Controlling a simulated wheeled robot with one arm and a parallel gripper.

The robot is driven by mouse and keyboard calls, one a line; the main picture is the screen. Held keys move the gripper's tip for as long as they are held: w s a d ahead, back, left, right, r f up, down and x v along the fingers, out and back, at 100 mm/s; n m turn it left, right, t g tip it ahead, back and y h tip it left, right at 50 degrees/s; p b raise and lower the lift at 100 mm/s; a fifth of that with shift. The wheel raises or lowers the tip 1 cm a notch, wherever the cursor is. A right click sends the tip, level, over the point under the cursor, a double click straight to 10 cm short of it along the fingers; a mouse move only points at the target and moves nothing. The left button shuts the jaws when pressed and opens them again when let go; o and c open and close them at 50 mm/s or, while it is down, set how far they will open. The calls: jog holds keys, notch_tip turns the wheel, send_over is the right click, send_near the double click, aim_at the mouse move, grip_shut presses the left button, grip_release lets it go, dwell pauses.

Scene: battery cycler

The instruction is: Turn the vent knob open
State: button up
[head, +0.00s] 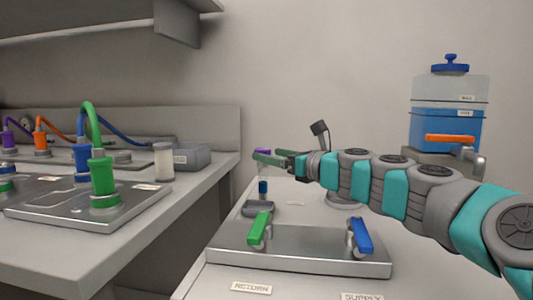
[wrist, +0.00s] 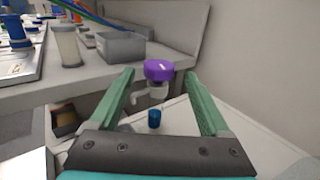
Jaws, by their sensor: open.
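A purple knob (wrist: 158,70) with a white mark on top sits on a pale fitting in the wrist view; it looks like the vent knob, though no label for it is readable. A bit of the purple knob (head: 262,151) shows in the head view behind my fingers. My gripper (wrist: 160,74) is open, with its green fingers left and right of the purple knob in the picture. Whether the knob lies between the fingertips or just beyond them, I cannot tell. My gripper (head: 257,157) reaches left over the right bench in the head view.
A blue cap (wrist: 154,118) sits below the knob. A metal plate (head: 300,262) carries a green lever (head: 259,229) and a blue lever (head: 361,236). A blue tank (head: 440,128) stands at the right. The left bench (head: 150,225) holds connectors and a grey box (head: 185,156).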

jog(key=x, duration=0.7)
jog(key=shift+s, duration=0.1)
grip_shut()
dwell(0.6)
